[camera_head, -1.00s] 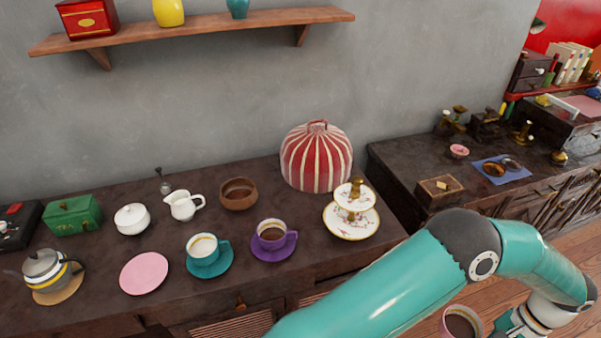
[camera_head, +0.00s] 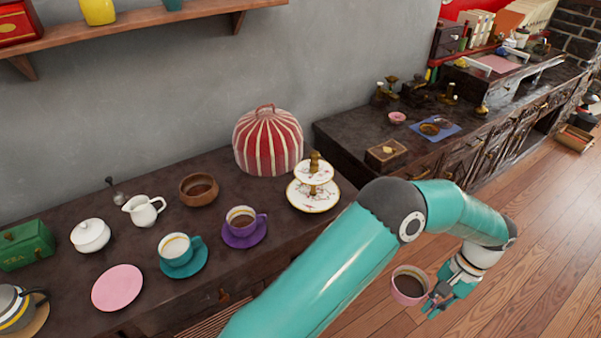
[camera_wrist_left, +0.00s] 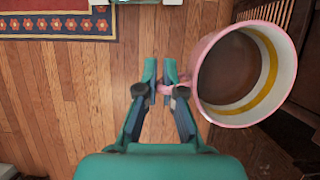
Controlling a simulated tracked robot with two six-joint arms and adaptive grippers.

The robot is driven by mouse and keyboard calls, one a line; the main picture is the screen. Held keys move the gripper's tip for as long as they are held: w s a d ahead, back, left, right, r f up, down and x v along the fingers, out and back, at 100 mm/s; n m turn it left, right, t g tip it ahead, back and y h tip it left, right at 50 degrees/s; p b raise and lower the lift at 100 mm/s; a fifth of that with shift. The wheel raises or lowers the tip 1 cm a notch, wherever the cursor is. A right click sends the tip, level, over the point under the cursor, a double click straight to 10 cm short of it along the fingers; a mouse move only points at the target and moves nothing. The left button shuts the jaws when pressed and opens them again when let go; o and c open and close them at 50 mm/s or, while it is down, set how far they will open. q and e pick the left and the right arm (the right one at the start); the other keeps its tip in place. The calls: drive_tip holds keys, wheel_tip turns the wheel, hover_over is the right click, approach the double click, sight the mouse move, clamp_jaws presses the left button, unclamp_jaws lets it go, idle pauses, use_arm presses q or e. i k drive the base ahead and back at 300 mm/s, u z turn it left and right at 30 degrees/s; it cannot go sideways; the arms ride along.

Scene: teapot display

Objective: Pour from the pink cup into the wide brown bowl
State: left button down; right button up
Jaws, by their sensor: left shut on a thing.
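The pink cup (camera_head: 409,284) with dark liquid inside is held in the air over the wooden floor, off the front of the counter. My left gripper (camera_head: 437,297) is shut on its handle. In the left wrist view the cup (camera_wrist_left: 209,105) shows its open mouth, a yellow band inside and brown liquid, with the gripper (camera_wrist_left: 165,88) closed on the handle. The wide brown bowl (camera_head: 198,191) stands on the dark counter, behind the teal and purple cups. The right gripper does not show.
A purple cup (camera_head: 240,219) and a teal cup (camera_head: 175,247) stand on saucers before the bowl. A white creamer (camera_head: 144,210) is left of it. A tiered plate stand (camera_head: 313,198) and striped cosy (camera_head: 268,143) stand right of it. An empty pink saucer (camera_head: 117,288) lies front left.

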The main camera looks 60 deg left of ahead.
sight(198, 190)
drive_tip(key=u, duration=0.05)
drive_tip(key=k, duration=0.25)
drive_tip(key=u, duration=0.65)
drive_tip(key=i, duration=0.6)
drive_tip(key=u, duration=0.15)
